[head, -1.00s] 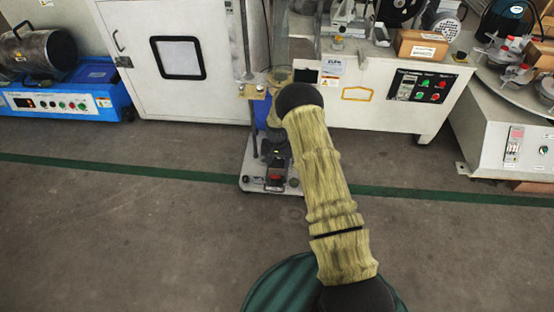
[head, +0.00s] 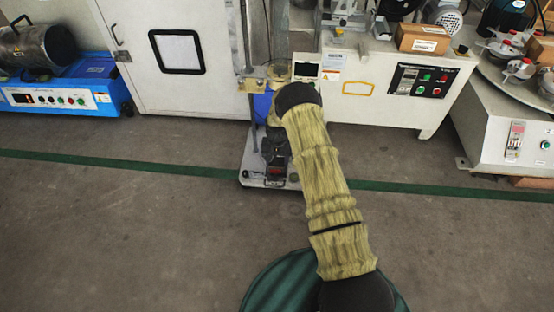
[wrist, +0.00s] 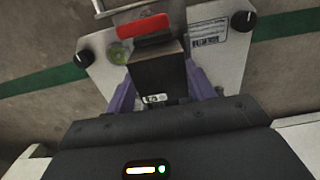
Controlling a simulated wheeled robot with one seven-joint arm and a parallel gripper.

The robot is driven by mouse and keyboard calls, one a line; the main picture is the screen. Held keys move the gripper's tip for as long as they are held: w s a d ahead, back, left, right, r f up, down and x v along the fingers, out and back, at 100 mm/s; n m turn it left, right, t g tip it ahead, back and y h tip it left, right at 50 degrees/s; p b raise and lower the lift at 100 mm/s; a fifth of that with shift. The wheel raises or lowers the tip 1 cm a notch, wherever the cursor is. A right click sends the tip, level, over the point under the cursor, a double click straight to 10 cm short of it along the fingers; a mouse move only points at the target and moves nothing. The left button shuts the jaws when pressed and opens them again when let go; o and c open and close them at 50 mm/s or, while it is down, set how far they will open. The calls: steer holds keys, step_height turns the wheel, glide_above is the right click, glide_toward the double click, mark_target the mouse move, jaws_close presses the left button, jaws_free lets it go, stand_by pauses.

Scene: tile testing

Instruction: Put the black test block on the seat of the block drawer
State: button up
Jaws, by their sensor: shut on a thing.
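In the wrist view my gripper (wrist: 162,88) has purple fingers on both sides of a black block (wrist: 157,72) with a small pale label, and it is shut on it. The block is over a light metal base plate (wrist: 98,75) with black knobs at its corners. A red part (wrist: 143,26) lies just beyond the block. In the head view the plate (head: 252,180) is at the foot of a tall test stand, and my arm partly covers that area. I cannot make out the block drawer's seat for certain, nor whether the block touches anything below.
A white cabinet (head: 120,40) and a white bench machine (head: 375,105) stand behind the stand. A blue machine (head: 60,100) is at the left and a round-table machine (head: 490,130) at the right. The grey floor in front, with a green line (head: 160,167), is clear.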

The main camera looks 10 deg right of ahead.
stand_by(0.3)
steer(key=o, duration=1)
step_height(320, 180, up, 17)
steer(key=p, duration=0.9)
steer(key=shift+r, duration=0.2)
